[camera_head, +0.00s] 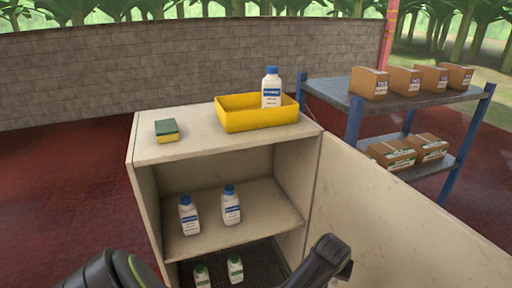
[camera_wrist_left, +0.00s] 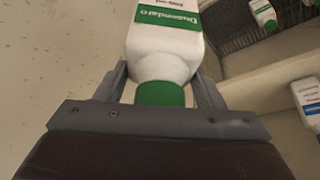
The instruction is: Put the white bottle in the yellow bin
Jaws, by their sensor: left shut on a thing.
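My left gripper (camera_wrist_left: 162,95) is shut on a white bottle (camera_wrist_left: 165,45) with a green cap and green label, seen close up in the left wrist view. The head view shows part of my left arm at the lower left, but not its fingertips or the held bottle. The yellow bin (camera_head: 258,121) sits on top of the cabinet. A white bottle with a blue cap (camera_head: 271,92) stands upright in it. My right gripper (camera_head: 338,262) appears as a dark shape near the open door; its jaws are unclear.
The cabinet (camera_head: 150,150) holds two blue-capped bottles (camera_head: 189,215) on its middle shelf and two green-capped bottles (camera_head: 235,269) on a dark mat below. A sponge (camera_head: 166,130) lies left of the bin. The open door (camera_head: 400,215) and a box rack (camera_head: 420,95) stand right.

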